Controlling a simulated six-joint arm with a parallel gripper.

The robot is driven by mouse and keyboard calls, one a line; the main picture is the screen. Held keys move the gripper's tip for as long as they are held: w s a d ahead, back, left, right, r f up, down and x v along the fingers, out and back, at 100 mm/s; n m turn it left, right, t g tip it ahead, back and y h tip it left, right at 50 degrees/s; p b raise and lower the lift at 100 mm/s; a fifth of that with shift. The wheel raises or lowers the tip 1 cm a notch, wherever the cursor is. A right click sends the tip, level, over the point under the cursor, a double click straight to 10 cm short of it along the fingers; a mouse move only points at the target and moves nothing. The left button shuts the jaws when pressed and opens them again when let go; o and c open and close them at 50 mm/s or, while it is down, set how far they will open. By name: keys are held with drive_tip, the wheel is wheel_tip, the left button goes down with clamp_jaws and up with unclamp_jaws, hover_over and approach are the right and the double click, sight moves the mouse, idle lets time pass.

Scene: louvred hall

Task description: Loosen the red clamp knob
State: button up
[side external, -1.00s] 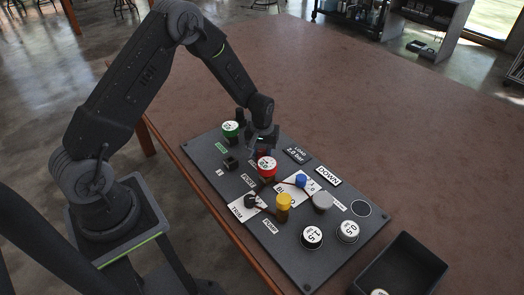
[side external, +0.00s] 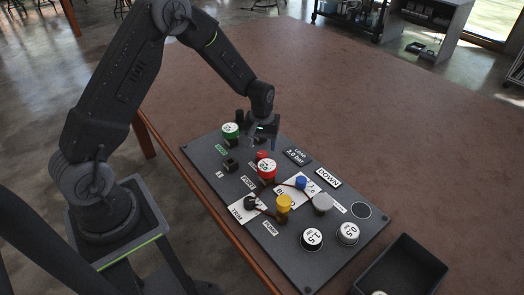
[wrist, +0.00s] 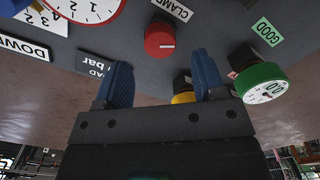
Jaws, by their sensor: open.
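The red clamp knob (wrist: 159,39) shows in the wrist view beside the CLAMP label, with a pale line on its face. It sits just beyond my gripper's fingertips (wrist: 161,60), roughly centred between them in the picture. The fingers are apart with nothing held. In the side view my gripper (side external: 262,140) is above the far part of the dark panel (side external: 290,245). The small red knob (side external: 262,155) shows below the gripper, partly hidden behind the red-rimmed gauge (side external: 267,168).
A green-rimmed gauge (side external: 231,130) stands close left of the gripper. Yellow (side external: 284,202), blue (side external: 301,182) and grey (side external: 322,202) knobs and several gauges stand nearer the front. An open black bin (side external: 400,268) is at the front right. The table (side external: 400,140) right of the panel is clear.

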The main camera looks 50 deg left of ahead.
sight(262, 153)
wheel_tip(262, 153, up, 9)
drive_tip(key=shift+r, duration=0.15)
